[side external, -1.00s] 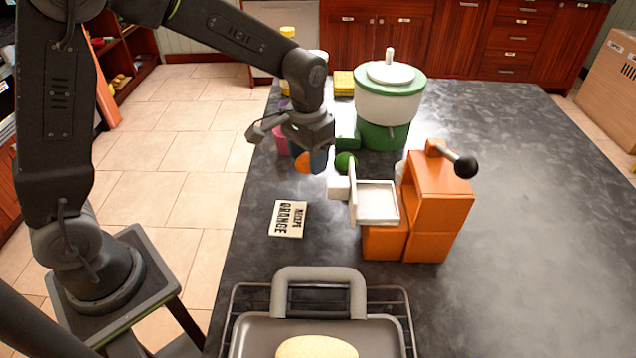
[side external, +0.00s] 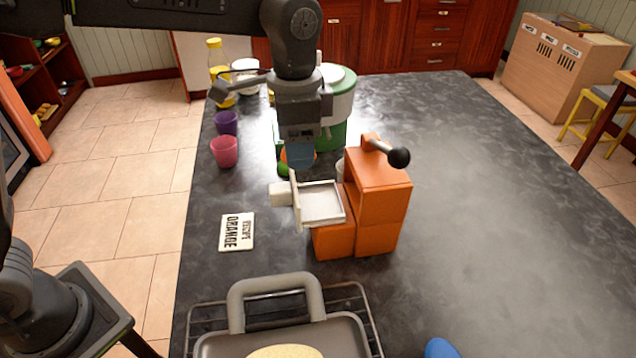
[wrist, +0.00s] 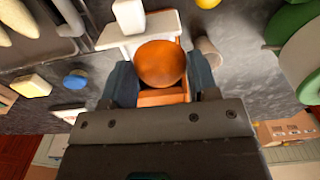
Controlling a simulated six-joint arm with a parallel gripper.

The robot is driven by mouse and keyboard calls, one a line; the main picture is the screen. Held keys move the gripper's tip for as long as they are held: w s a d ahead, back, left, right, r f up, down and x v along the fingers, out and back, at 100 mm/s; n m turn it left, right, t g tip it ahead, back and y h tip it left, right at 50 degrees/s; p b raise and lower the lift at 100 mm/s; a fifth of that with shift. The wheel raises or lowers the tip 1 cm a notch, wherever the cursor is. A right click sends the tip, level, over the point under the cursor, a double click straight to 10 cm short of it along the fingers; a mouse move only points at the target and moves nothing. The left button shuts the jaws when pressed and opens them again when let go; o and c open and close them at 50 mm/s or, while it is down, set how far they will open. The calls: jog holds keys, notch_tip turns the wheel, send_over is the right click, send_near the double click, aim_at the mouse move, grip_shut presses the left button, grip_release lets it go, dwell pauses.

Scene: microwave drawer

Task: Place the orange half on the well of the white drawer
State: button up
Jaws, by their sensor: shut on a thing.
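The orange half (wrist: 160,63) is held between the two fingers of my gripper (wrist: 161,80) in the wrist view, its rounded side showing. In the side view my gripper (side external: 299,158) points down, just behind the white drawer (side external: 322,204), and only slivers of orange show around the near finger. The white drawer is pulled out of the orange machine (side external: 378,190), its shallow well open upward. In the wrist view the drawer (wrist: 168,24) lies partly behind the orange half. My gripper is above the drawer's level, and the orange half appears clear of the well.
A green-and-white dispenser (side external: 338,100) stands behind my gripper. A green fruit (side external: 283,170) is near the drawer's handle. The machine's black-knobbed lever (side external: 398,157) rises at right. Pink (side external: 225,152) and purple (side external: 226,123) cups, a recipe sign (side external: 236,232) and a pan (side external: 335,338) are around.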

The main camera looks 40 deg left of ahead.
aim_at(317, 202)
jog(key=d+f, duration=0.2)
jog(key=d, duration=0.1)
jog(key=shift+d+f, duration=0.1)
jog(key=shift+d, duration=0.2)
jog(key=shift+f, duration=2.05)
jog(key=shift+f, duration=0.6)
jog(key=o, duration=1)
jog(key=shift+f, duration=0.1)
notch_tip(317, 202, up, 14)
jog(key=shift+f, duration=0.25)
